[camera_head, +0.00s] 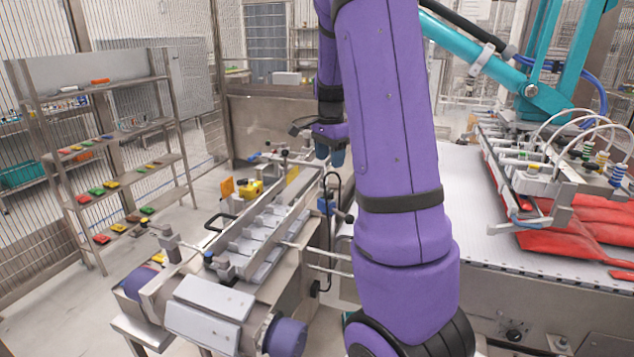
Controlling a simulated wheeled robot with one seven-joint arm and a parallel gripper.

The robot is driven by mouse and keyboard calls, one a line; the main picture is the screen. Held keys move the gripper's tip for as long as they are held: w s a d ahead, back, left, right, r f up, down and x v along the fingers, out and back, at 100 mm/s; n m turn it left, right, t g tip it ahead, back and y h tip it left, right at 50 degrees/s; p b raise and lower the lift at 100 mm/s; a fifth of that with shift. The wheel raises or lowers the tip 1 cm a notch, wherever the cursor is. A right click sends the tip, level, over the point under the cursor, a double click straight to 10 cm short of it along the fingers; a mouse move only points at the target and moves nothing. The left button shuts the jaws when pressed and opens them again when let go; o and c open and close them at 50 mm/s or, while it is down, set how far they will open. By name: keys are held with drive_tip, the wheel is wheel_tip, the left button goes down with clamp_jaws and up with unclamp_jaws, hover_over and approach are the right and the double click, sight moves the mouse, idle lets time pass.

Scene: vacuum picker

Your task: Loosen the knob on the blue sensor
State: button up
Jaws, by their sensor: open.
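A small blue block (325,207), which looks like the blue sensor, sits on the right side of the metal conveyor frame. A dark knob-like end (348,218) shows just to its right, close to my arm; I cannot tell whether it belongs to the block. Another small blue part (209,257) is at the conveyor's near left side. My gripper (330,154) hangs fingers-down above the far right end of the conveyor, above and apart from the blue block. It is open and nothing shows between its fingers. My purple arm hides much of the area to the right.
A narrow metal conveyor (262,235) with rails and clamps runs toward the front left. A yellow device (250,188) stands on its far left side. A shelf rack (125,150) holds coloured parts at left. On the right, a white belt (490,220) carries red bags (585,235) under a teal picker (545,85).

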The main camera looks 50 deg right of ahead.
sight(329, 192)
wheel_tip(329, 192, down, 10)
drive_tip(key=shift+f, duration=0.15)
idle(0.5)
drive_tip(key=c, duration=0.9)
drive_tip(key=shift+c, duration=0.2)
drive_tip(key=shift+d, duration=0.1)
drive_tip(key=n, duration=0.6)
drive_tip(key=shift+n, duration=0.4)
drive_tip(key=n, duration=0.6)
drive_tip(key=shift+w, duration=0.1)
